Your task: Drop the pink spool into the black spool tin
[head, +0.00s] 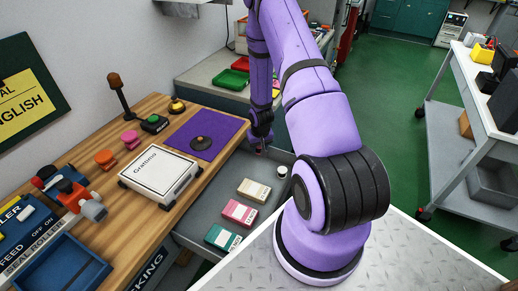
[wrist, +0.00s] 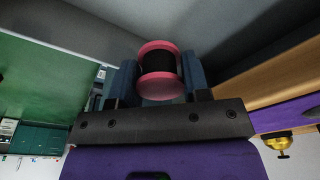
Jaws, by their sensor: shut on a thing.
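My gripper (head: 262,148) is low over the grey open drawer, at its far end beside the purple mat. In the wrist view my gripper (wrist: 159,82) is shut on the pink spool (wrist: 160,90), which has pink end discs and a black middle, between its two blue fingers. In the head view the held spool is too small and dark to make out. I cannot pick out a black spool tin in either view. A small white and dark round thing (head: 282,171) stands in the drawer, right of the gripper.
The drawer (head: 205,205) also holds cream, pink and teal boxes. The wooden bench (head: 152,107) carries a purple mat (head: 190,125) with a dark knobbed disc, a white Gratimo box (head: 158,178), pink (head: 131,138) and orange (head: 105,158) spool-shaped things, and a brass bell (head: 177,106).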

